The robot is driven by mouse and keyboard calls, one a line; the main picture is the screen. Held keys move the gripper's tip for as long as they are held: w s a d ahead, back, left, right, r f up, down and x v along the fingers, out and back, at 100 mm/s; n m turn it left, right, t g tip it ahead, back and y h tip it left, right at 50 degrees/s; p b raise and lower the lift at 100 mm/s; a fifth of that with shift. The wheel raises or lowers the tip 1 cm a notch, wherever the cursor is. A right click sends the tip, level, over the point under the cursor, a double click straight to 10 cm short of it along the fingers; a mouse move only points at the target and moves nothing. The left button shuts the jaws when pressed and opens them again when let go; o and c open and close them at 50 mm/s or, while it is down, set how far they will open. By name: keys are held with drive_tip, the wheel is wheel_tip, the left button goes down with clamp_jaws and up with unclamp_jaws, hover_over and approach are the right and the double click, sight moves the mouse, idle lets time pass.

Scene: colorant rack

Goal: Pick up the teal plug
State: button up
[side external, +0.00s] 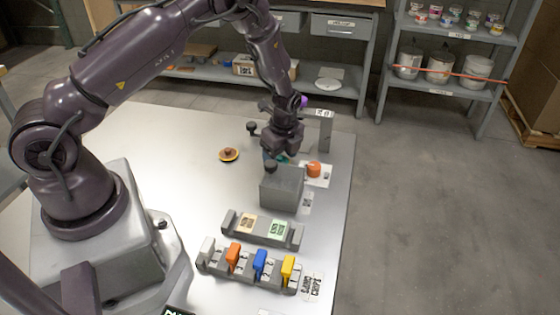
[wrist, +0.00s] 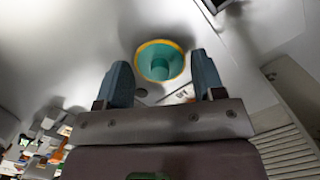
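The teal plug (wrist: 160,63) shows in the wrist view as a round teal piece with a yellow-orange rim and a raised centre. It appears beyond and between the two fingertips of my gripper (wrist: 160,68), with no finger seen touching it. My gripper is open and empty, with a finger on each side of the view. In the side external view my gripper (side external: 284,150) points down over the far part of the table. Only a bit of the teal plug (side external: 281,159) shows there, under my gripper and behind a grey block; the rest is hidden.
The grey block (side external: 284,190) stands just in front of the plug. An orange piece (side external: 313,169) sits to its right, a brown-orange disc (side external: 229,154) to its left. A labelled post (side external: 326,132) rises behind. Chip racks (side external: 250,275) stand nearer; the table's left middle is clear.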

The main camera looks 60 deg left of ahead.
drive_tip(key=c, duration=0.6)
